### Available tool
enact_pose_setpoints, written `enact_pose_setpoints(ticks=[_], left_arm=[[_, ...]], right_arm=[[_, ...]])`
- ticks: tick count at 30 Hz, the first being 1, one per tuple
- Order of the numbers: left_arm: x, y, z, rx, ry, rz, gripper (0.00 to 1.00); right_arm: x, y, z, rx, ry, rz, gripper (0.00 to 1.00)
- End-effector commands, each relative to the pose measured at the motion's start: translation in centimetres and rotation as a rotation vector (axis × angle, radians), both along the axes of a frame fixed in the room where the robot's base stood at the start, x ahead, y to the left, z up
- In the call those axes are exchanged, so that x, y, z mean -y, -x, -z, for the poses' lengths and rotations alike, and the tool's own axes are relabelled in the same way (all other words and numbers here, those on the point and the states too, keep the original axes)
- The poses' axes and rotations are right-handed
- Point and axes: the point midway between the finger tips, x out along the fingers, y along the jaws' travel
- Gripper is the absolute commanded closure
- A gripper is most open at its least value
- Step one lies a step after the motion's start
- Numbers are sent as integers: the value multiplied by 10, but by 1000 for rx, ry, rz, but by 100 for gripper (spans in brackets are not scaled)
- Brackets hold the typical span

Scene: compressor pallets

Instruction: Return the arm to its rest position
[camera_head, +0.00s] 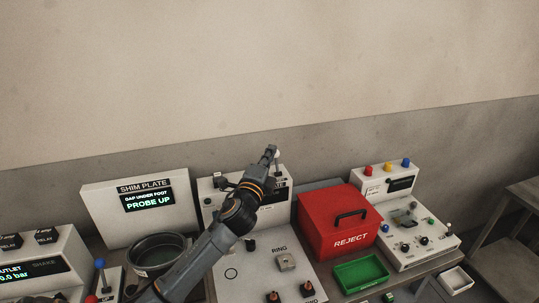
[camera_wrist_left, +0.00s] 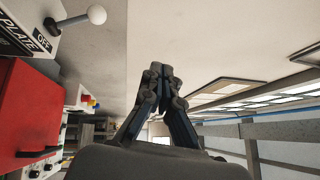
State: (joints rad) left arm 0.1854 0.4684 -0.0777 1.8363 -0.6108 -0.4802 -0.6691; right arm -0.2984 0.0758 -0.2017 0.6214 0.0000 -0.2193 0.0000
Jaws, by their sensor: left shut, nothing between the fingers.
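My left arm comes in from the lower left in the head view. Its gripper (camera_head: 268,156) is raised in front of a white panel box behind the bench, beside a white knob. In the left wrist view the left gripper's fingers (camera_wrist_left: 160,76) meet at their tips, shut and empty. There a white-knobbed lever (camera_wrist_left: 96,15) on the box with an OFF label stands to the left of the fingers, apart from them in the picture. My right gripper is in neither view.
A red REJECT box (camera_head: 338,222) and a green tray (camera_head: 360,274) stand right of the arm. A SHIM PLATE display (camera_head: 140,212) reading PROBE UP and a round dark bowl (camera_head: 158,252) are on the left. A white control box (camera_head: 418,243) stands at right. The wall above is bare.

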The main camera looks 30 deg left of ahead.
Motion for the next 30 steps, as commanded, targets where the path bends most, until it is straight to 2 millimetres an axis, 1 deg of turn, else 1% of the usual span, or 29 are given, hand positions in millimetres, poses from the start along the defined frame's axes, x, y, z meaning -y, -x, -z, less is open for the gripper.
enact_pose_setpoints(ticks=[4,17,20,23,26,27,29,30], left_arm=[[1,3,-2,0,0,1,100],[1,3,-2,0,0,0,100],[2,5,3,-9,18,-1,100],[8,18,28,-54,122,-12,100],[21,47,75,-149,326,-47,100],[28,64,97,-199,426,-70,100],[41,92,131,-281,583,-113,100],[50,113,152,-337,684,-147,100]], right_arm=[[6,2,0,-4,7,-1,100],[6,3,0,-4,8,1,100],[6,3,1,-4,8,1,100],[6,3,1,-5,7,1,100],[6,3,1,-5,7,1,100],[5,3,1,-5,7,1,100],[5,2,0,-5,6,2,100],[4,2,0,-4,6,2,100]])
